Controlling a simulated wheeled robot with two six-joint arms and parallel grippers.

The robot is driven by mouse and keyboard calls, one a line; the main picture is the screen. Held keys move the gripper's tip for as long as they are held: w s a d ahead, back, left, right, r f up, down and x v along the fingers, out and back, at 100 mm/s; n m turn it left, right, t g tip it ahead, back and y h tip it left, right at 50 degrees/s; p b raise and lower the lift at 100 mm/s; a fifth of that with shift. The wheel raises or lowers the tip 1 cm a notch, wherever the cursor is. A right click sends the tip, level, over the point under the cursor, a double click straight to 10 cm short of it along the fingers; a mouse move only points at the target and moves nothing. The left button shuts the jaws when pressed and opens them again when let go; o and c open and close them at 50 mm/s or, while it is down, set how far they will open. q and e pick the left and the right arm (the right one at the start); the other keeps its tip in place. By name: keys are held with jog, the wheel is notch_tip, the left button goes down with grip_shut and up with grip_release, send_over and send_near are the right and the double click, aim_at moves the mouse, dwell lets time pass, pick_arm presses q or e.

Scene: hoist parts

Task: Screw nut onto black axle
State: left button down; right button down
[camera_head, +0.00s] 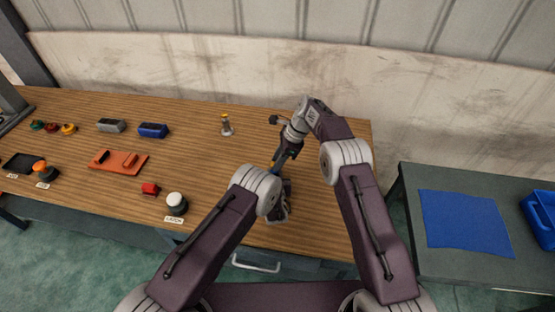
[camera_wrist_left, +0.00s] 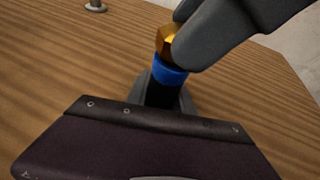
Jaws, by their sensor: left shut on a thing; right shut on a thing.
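In the left wrist view a gold nut (camera_wrist_left: 168,40) sits at the top of a blue collar (camera_wrist_left: 168,70), above the black axle (camera_wrist_left: 160,95). My right gripper (camera_head: 277,163) comes down over the table in the head view. Its grey fingers (camera_wrist_left: 190,32) are shut on the nut from the upper right. My left gripper (camera_wrist_left: 164,98) is shut around the black axle below the collar, its fingers partly hidden behind the dark wrist body. In the head view my left arm hides most of that gripper. Whether the thread is engaged cannot be told.
A post with a yellow top (camera_head: 226,125) stands behind on the table. A side table at right holds a blue mat (camera_head: 465,223) and blue bin (camera_head: 541,220).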

jog(key=shift+f, duration=0.1)
jog(key=m, duration=0.2)
jog(key=m+t, duration=0.1)
jog(key=m, duration=0.1)
jog(key=m+t, duration=0.1)
jog(key=m, duration=0.1)
jog(key=shift+s+a+h, duration=0.15)
jog(key=shift+s+h, duration=0.2)
jog(key=shift+h, duration=0.05)
jog(key=m+t, duration=0.1)
jog(key=m, duration=0.2)
jog(key=shift+m+h, duration=0.4)
jog(key=c, duration=1.1)
grip_release()
